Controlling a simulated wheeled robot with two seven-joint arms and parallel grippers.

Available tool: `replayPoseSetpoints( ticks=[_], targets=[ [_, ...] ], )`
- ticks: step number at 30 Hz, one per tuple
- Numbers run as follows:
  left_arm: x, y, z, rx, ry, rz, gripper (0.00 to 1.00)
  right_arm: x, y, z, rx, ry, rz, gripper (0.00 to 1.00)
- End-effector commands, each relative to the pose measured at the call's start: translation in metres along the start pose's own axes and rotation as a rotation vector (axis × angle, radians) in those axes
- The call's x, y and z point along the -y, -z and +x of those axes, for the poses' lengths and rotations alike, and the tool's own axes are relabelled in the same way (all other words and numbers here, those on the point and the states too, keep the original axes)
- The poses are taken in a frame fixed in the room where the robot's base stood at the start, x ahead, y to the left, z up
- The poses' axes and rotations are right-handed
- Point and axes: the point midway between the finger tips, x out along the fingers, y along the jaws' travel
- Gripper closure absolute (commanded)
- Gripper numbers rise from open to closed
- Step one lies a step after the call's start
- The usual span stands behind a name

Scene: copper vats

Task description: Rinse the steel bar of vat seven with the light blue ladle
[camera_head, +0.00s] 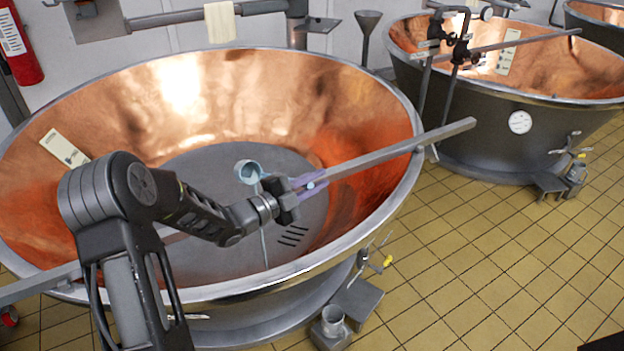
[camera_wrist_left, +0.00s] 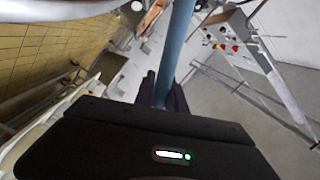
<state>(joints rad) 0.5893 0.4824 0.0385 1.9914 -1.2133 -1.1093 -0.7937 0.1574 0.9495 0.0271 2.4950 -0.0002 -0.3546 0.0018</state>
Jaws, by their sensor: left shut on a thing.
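The light blue ladle (camera_head: 249,171) shows its round bowl over the inside of the big copper vat (camera_head: 180,95), close to the steel bar. My left gripper (camera_head: 310,184), with purplish fingers, is shut on the ladle near the bar. In the left wrist view the ladle's blue handle (camera_wrist_left: 179,45) runs up from between the dark fingers. A thin pale line hangs below the bowl; I cannot tell whether it is water or handle. The steel bar (camera_head: 405,145) lies across the vat rim; my left arm hides part of its middle. My right gripper is out of view.
A second copper vat (camera_head: 500,120) with its own bar and clamps stands at the back right. A pale cloth (camera_head: 220,22) hangs from a rail behind. A metal cup (camera_head: 333,320) sits on a block at the vat's foot. The tiled floor (camera_head: 470,265) at right is mostly clear.

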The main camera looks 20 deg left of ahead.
Motion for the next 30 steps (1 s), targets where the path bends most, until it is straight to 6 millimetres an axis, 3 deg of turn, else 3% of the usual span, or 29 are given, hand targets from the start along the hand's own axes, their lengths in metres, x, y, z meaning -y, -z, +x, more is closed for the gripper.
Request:
replayPoseSetpoints(
  ticks=[1,30],
  targets=[
    [-0.011,-0.003,0.000,-0.002,0.001,0.018,1.00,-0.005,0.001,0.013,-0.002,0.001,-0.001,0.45],
    [-0.094,-0.013,-0.002,-0.007,-0.001,0.347,1.00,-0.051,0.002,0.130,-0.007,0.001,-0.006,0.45]
  ],
)
